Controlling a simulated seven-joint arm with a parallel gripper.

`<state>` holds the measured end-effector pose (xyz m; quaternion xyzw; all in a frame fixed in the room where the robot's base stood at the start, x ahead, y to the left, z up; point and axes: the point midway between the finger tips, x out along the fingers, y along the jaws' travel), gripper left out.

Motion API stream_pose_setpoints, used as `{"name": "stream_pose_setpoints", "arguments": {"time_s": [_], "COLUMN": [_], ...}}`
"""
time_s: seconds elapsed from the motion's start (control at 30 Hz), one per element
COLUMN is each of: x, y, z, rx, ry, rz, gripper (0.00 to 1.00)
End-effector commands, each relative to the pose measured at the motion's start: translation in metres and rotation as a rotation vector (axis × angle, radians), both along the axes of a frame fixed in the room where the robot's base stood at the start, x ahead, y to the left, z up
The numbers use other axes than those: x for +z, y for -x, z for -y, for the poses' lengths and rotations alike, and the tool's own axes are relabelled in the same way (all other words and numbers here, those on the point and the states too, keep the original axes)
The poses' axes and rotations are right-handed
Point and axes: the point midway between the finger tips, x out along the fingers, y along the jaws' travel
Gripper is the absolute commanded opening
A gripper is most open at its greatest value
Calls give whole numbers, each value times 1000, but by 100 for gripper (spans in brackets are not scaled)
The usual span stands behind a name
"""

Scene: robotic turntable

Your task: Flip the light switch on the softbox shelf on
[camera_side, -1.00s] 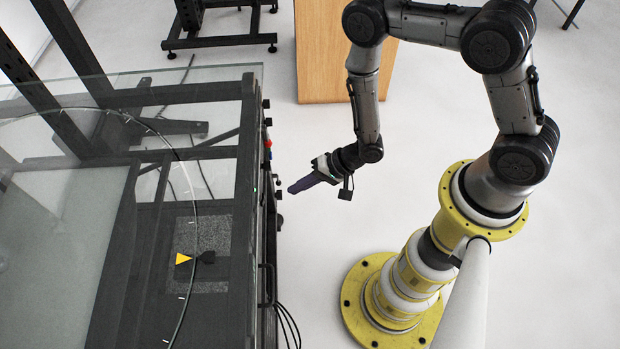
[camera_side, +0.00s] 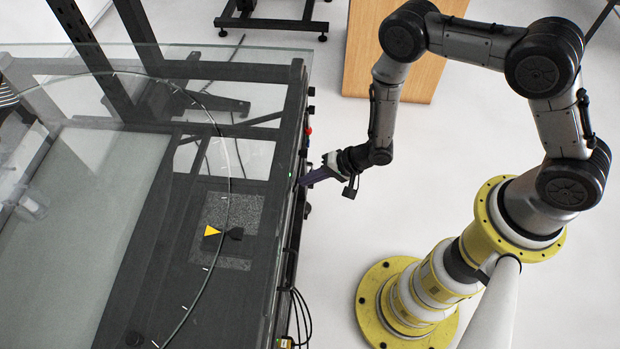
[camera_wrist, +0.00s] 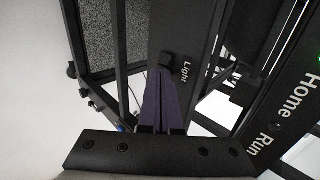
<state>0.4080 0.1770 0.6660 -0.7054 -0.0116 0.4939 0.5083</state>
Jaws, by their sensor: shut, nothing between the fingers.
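The black light switch (camera_wrist: 171,60) sits on a dark panel beside the white word "Light" in the wrist view. My gripper (camera_wrist: 161,76) has purple fingers, shut together and empty, with their tips right at the lower edge of the switch. I cannot tell whether they touch it. In the side view my gripper (camera_side: 303,183) points left, with its tips at the front panel of the dark frame (camera_side: 296,120). The switch cannot be made out clearly there, and its on or off position is unclear.
The panel also carries the labels Home (camera_wrist: 292,92) and Run (camera_wrist: 266,144), a red button (camera_side: 308,130) and a small green light (camera_side: 301,151). A glass-topped turntable (camera_side: 70,200) lies behind it. Cables hang at the front edge. The floor between panel and arm base is clear.

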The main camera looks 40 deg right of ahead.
Motion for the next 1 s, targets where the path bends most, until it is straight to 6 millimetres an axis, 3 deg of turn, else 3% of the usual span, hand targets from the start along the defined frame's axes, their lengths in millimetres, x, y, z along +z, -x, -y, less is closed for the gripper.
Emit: {"name": "stream_pose_setpoints", "arguments": {"time_s": [0.1,0.47,1.0], "x": [2,1,0], "y": [-10,-16,-8], "z": [-2,-1,-7], "rx": [-2,-7,-2], "ry": [-4,-3,-1], "rz": [15,14,11], "gripper": [0,0,0]}}
